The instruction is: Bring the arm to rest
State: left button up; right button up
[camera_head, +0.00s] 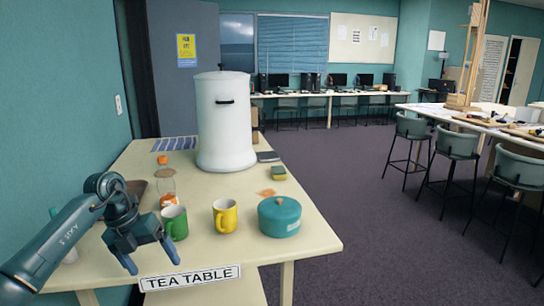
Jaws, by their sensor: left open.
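My left arm (50,240) comes in from the lower left. Its left gripper (152,256) hangs over the front left part of the tea table (318,240), fingers pointing down, spread apart and with nothing between them. A green mug (177,224) stands just right of the gripper. A yellow mug (225,216) and a teal lidded pot (279,217) stand further right on the table. My right gripper is not in view.
A tall white urn (224,125) stands at the back of the table. Stools (455,145) stand right, past open floor.

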pick_arm(q)
jog(key=s+d+f+n+t+h, duration=0.25)
jog(key=s+d+h, duration=0.35)
jog(key=d, duration=0.5)
jog(key=s+d+f+n+t+h, duration=0.1)
jog(key=s+d+n+t+h, duration=0.25)
jog(key=d+h, duration=0.65)
jog(key=s+a+f+n+t+y, duration=0.2)
jog(key=s+a+f+n+y, duration=0.2)
jog(key=s+f+n+y, duration=0.4)
jog(key=s+a+f+n+t+y+p, duration=0.1)
jog(key=s+a+f+n+y, duration=0.3)
jog(key=n, duration=1.4)
jog(key=s+f+t+y, duration=0.1)
jog(key=s+f+y, duration=0.3)
jog(key=s+f, duration=0.1)
jog(key=shift+s+a+f, duration=0.2)
jog(key=shift+a, duration=0.1)
